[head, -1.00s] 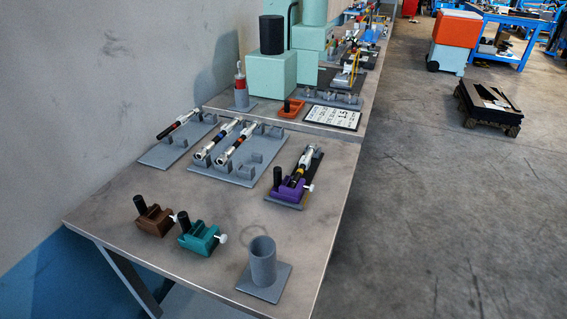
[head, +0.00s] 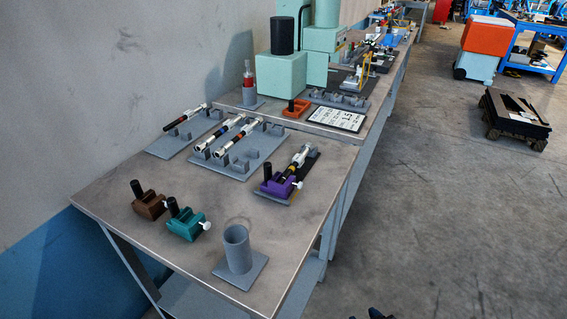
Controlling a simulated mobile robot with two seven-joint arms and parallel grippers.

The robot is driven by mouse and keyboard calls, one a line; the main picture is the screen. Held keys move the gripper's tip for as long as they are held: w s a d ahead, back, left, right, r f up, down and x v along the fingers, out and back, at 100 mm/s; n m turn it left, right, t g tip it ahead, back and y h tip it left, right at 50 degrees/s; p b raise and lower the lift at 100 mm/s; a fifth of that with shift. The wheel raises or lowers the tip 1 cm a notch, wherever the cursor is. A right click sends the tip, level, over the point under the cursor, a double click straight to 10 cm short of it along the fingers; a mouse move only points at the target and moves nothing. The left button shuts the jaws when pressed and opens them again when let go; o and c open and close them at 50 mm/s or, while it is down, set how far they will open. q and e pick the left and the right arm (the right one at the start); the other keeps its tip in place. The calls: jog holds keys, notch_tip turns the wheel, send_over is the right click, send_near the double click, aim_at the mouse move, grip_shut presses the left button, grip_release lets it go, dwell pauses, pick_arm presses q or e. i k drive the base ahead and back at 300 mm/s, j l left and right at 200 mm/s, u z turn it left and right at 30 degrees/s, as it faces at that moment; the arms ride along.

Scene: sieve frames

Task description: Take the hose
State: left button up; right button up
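I cannot pick out a hose for sure. A thin dark curved line (head: 299,22) rises beside the mint-green boxes at the back and may be a hose or pipe. Several black, white and metal tube-shaped tools lie on grey racks, among them one at the left (head: 185,117), a pair in the middle (head: 228,136), and one in a purple clamp (head: 277,186) on a dark plate. My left gripper is not in view. A small dark shape at the bottom edge (head: 375,314) may be the tip of my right gripper; its state cannot be told.
The metal table (head: 130,232) also carries a brown clamp (head: 148,205), a teal clamp (head: 186,224) and a grey cup holder (head: 238,250) at the front. A printed card (head: 336,119) lies farther back. The floor to the right is clear up to a black cart (head: 515,118).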

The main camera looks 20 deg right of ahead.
aim_at(298, 161)
jog(key=k+l+u, duration=0.1)
jog(key=u, duration=0.25)
jog(key=k+l+u, duration=0.1)
jog(key=l+u, duration=0.15)
jog(key=u, duration=0.15)
jog(key=k+l+u, duration=0.1)
jog(key=u, duration=0.25)
jog(key=k+l+u, duration=0.1)
jog(key=u, duration=0.35)
jog(key=k+l+u, duration=0.1)
jog(key=u, duration=0.3)
jog(key=k+u, duration=0.15)
jog(key=u, duration=0.3)
jog(key=k+l+u, duration=0.1)
jog(key=u, duration=0.3)
jog(key=k+l+u, duration=0.1)
jog(key=u, duration=0.35)
jog(key=k+u, duration=0.15)
jog(key=u, duration=0.25)
jog(key=k+l+u, duration=0.25)
jog(key=k+u, duration=0.2)
jog(key=k, duration=0.3)
jog(key=k+l+z, duration=0.1)
jog(key=k+z, duration=0.3)
jog(key=k+l+z, duration=0.2)
jog(key=z, duration=0.15)
jog(key=k, duration=0.05)
